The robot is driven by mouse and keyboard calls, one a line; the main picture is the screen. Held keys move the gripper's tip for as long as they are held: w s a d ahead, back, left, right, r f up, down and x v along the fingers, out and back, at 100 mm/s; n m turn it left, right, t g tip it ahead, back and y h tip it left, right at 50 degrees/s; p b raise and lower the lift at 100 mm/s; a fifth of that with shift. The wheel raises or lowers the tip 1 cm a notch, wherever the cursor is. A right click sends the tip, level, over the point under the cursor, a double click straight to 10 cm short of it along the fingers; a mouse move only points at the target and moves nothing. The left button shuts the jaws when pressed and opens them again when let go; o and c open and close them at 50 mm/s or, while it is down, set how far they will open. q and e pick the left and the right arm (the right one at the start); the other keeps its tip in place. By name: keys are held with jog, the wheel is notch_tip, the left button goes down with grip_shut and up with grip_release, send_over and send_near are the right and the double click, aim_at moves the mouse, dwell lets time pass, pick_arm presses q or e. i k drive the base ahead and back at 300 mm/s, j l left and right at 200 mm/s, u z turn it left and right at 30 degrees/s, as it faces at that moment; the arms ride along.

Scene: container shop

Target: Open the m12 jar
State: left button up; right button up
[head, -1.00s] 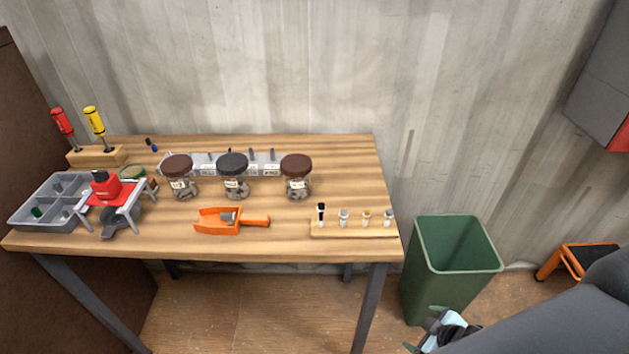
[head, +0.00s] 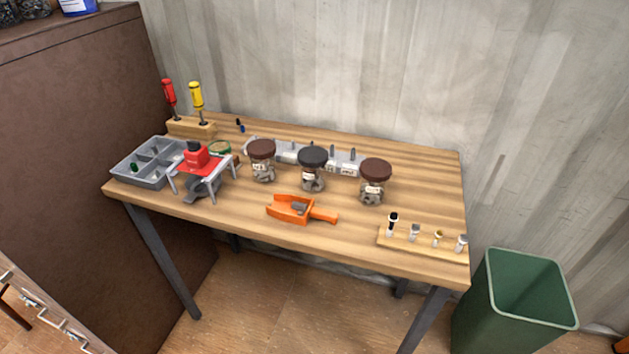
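Three lidded glass jars stand upright in a row on the wooden workbench. The left jar (head: 263,172) has a brown lid (head: 262,148), the middle jar (head: 312,181) a black lid (head: 312,156), and the right jar (head: 372,193) a brown lid (head: 376,168). All three lids sit on their jars, and grey pieces show inside. Each has a small white label, too small to read surely, so I cannot tell which is the m12 jar. Neither of my grippers is in view.
An orange scoop (head: 292,209) lies in front of the jars. A red-topped stand (head: 203,168) and grey divided tray (head: 150,183) are left. A wooden rack (head: 420,244) is front right. A green bin (head: 520,300) stands right of the bench (head: 340,244); a brown cabinet (head: 80,130) stands left.

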aim_at(312, 181)
jog(key=l+u, duration=0.3)
jog(key=l, duration=2.25)
jog(key=i, duration=0.05)
